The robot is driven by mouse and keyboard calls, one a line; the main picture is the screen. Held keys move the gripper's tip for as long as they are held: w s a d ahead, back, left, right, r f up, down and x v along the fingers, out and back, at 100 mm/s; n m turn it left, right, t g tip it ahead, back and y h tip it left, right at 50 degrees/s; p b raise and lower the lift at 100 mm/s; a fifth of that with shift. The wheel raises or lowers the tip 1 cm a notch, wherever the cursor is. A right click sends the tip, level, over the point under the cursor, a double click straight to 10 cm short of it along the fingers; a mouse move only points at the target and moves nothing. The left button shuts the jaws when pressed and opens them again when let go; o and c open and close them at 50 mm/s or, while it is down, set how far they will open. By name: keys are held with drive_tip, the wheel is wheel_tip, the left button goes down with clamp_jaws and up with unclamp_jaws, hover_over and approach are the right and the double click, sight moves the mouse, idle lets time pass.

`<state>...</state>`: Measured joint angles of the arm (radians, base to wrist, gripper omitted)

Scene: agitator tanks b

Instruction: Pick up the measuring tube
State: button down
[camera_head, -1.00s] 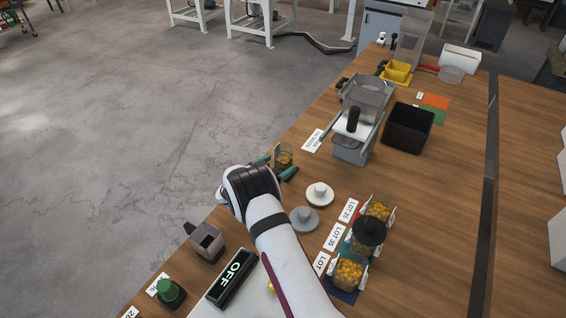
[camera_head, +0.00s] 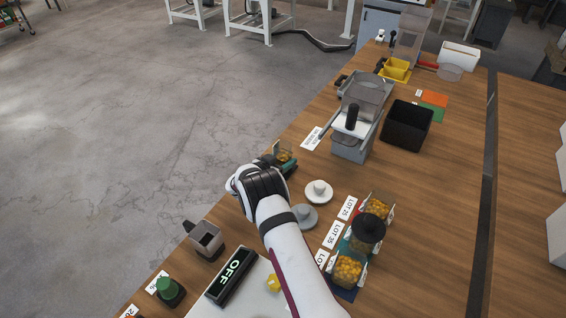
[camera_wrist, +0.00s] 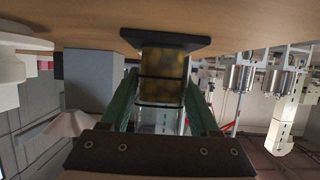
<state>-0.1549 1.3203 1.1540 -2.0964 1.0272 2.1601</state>
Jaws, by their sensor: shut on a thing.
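The measuring tube (camera_head: 284,155) is a clear cylinder with yellowish contents, near the left edge of the wooden table. In the wrist view, which is upside down, the tube (camera_wrist: 162,72) shows black bands and a wide dark base against the tabletop. My gripper (camera_head: 283,160) is at the tube, its two teal fingers on either side. In the wrist view my gripper (camera_wrist: 162,90) is shut on the tube's body. The tube looks upright. My wrist hides its lower part in the head view.
Two round pieces, white (camera_head: 318,191) and grey (camera_head: 304,216), lie right of my wrist. A grey machine (camera_head: 352,132) and a black bin (camera_head: 407,124) stand behind. Jars of yellow pieces (camera_head: 348,271) stand at the right.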

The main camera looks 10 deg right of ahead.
wheel_tip(320, 180, up, 10)
idle(1.0)
drive_tip(key=c, duration=0.7)
unclamp_jaws()
clamp_jaws()
drive_tip(key=shift+c, duration=0.4)
unclamp_jaws()
clamp_jaws()
